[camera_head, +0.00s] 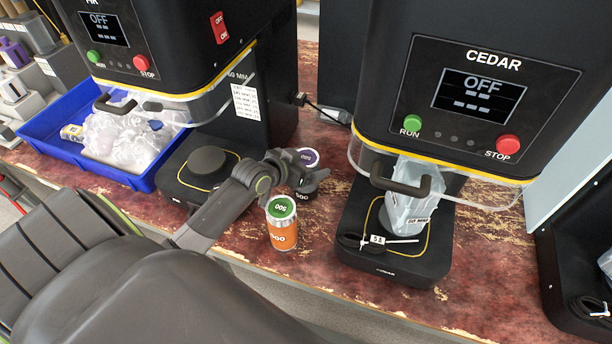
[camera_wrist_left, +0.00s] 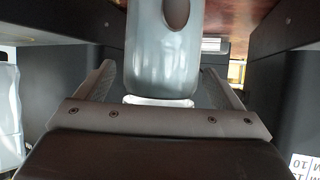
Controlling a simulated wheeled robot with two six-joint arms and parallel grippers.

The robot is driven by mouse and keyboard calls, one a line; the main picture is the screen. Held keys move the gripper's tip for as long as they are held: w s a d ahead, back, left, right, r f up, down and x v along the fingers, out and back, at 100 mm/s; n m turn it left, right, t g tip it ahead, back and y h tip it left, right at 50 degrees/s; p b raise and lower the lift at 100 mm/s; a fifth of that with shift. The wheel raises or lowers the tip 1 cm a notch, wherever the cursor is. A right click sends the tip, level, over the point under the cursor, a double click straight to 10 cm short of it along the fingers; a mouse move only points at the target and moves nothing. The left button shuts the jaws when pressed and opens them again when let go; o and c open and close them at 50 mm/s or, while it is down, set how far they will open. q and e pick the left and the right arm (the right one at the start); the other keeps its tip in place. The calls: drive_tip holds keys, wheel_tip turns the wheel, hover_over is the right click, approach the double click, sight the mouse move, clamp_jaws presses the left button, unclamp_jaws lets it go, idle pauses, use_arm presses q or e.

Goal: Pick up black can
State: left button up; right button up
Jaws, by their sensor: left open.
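The black can (camera_head: 308,157) stands on the red-brown counter between the two machines, in the head view. In the left wrist view a shiny grey-looking can body (camera_wrist_left: 163,60) with a dark oval mark lies between the two spread fingers (camera_wrist_left: 165,95). A gap shows on both sides of it there. My right gripper is in neither view.
An orange can (camera_head: 282,228) with a green lid stands just in front of the black can. The CEDAR machine (camera_head: 470,95) is at right, with a bagged item on its base. Another machine (camera_head: 165,40) is at left. A blue tray (camera_head: 135,180) with clear bags lies far left.

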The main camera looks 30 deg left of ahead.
use_arm(q)
drive_tip(key=c, duration=1.9)
